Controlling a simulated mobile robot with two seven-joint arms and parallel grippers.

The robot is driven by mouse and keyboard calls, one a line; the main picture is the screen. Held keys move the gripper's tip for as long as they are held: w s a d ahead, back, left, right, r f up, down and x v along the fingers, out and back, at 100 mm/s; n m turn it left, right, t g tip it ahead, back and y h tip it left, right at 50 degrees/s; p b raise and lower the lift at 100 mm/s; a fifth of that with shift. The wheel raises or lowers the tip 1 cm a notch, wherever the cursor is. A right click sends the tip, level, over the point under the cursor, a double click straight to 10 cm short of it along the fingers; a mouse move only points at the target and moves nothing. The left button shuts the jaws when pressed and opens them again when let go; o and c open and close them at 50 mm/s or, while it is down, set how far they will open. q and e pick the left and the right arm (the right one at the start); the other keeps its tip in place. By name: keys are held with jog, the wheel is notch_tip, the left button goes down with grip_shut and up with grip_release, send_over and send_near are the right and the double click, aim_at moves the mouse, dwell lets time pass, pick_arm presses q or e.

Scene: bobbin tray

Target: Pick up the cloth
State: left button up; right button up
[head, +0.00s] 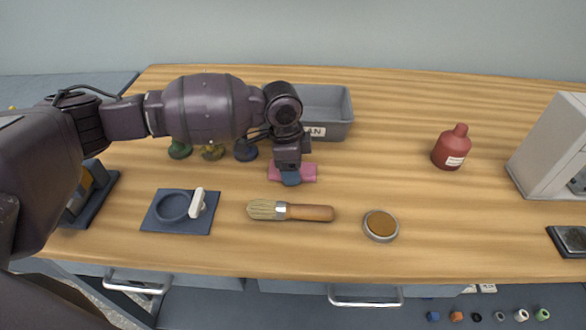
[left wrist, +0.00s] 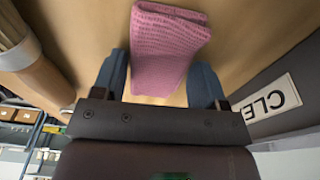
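The cloth (head: 307,172) is a small folded pink piece on the wooden table, in front of the grey bin. In the left wrist view the ribbed cloth (left wrist: 170,40) reaches in between the two blue fingers. My left gripper (head: 291,178) points down over the cloth and hides part of it. In the wrist view the left gripper (left wrist: 160,78) is open, one finger on each side of the cloth. A narrow gap shows at the left finger; I cannot tell whether the right finger touches. My right gripper is in neither view.
The grey labelled bin (head: 338,112) stands right behind the cloth. A brush (head: 305,212) lies in front of it, with a round tin (head: 380,225) to the right. A blue tray (head: 185,225) is at left. A red bottle (head: 451,150) stands on the right; the table between is clear.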

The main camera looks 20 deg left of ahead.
pick_arm(q)
jog(key=c, duration=0.5)
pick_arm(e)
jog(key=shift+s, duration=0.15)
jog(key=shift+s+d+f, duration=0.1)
pick_arm(q)
jog(key=shift+r, duration=0.3)
notch_tip(320, 180, up, 20)
jog(key=p, duration=0.3)
jog(key=shift+f, duration=0.25)
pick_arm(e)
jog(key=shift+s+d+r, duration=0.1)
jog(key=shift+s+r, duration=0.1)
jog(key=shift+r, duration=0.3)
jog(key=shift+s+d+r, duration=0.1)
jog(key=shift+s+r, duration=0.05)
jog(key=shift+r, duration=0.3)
